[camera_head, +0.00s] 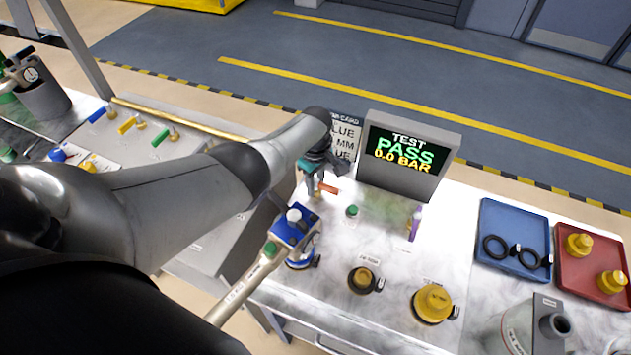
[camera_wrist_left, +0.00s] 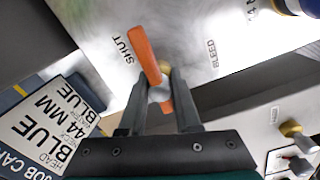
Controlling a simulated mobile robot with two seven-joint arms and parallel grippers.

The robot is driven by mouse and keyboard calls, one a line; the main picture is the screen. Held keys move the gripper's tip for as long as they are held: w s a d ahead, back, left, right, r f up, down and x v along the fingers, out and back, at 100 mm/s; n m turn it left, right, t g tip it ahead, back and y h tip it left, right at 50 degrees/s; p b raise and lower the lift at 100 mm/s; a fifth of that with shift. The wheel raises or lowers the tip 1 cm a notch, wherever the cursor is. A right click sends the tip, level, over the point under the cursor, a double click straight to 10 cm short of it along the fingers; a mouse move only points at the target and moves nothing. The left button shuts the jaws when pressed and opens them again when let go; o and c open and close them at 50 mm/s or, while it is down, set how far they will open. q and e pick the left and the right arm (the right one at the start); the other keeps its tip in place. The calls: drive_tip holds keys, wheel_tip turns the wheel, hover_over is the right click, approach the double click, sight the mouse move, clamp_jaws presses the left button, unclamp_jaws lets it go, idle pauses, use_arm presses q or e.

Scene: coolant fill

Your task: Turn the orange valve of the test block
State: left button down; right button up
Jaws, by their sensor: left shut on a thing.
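The orange valve (camera_wrist_left: 147,58) is a lever on the pale test block, with the word SHUT beside it on the left and BLEED further right in the left wrist view. Its long end lies nearer SHUT. My left gripper (camera_wrist_left: 160,104) is shut on the valve near its pivot, with a finger on each side. In the head view, the orange lever (camera_head: 329,189) shows just right of my left gripper (camera_head: 316,188). My arm and wrist hide part of the block there. My right gripper is out of view.
A blue-headed tool (camera_head: 294,226) stands in front of my gripper. Yellow-capped (camera_head: 433,303) and dark-ringed (camera_head: 361,280) fittings are nearby. Blue (camera_head: 504,213) and red (camera_head: 599,240) trays lie right.

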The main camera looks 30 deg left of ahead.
use_arm(q)
drive_tip(key=shift+a+n, duration=0.15)
drive_tip(key=shift+n, duration=0.35)
drive_tip(key=c, duration=0.6)
unclamp_jaws()
drive_tip(key=shift+r, duration=0.15)
wheel_tip(320, 180, up, 8)
drive_tip(key=p, duration=0.5)
drive_tip(key=shift+r, duration=3.5)
